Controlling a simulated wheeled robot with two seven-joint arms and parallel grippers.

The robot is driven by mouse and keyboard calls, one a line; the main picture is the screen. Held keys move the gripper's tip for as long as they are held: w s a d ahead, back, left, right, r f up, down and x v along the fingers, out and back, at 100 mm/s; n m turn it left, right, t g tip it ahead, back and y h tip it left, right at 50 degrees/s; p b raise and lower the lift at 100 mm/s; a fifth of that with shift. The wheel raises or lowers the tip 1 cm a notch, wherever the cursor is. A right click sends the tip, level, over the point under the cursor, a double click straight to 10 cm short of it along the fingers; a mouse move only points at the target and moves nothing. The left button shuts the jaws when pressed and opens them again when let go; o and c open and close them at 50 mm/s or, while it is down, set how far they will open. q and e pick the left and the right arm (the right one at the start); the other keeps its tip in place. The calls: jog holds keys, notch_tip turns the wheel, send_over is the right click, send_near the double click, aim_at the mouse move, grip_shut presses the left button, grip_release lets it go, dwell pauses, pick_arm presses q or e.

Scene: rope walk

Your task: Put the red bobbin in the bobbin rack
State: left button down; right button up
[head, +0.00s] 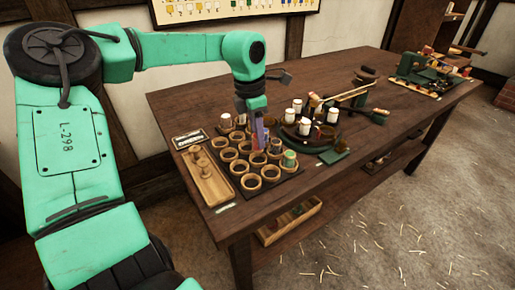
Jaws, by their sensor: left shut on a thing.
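The bobbin rack (243,167), a dark board with rows of round wooden cups, lies near the left end of the table. Most cups look empty; a green-topped bobbin (289,158) stands in one at the right. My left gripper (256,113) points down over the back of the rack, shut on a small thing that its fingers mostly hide. A narrow purple piece (259,134) shows just below the fingers. I cannot tell whether it is held or stands in a cup. My right gripper is not in view.
A wooden tray with pegs (207,178) lies left of the rack. A dark round stand with several white and dark spools (304,128) is close on the right. Green machinery (425,70) stands at the far right end. The table's front right is clear.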

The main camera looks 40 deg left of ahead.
pick_arm(q)
notch_tip(320, 180, down, 4)
jog(key=shift+f, duration=0.2)
jog(key=c, duration=0.5)
grip_release()
jog(key=shift+r, duration=0.1)
jog(key=r, duration=0.4)
jog(key=s+r, duration=0.1)
jog(key=r, duration=0.7)
jog(key=shift+s+a+p, duration=0.15)
jog(key=shift+a+p, duration=0.2)
jog(key=shift+p, duration=0.05)
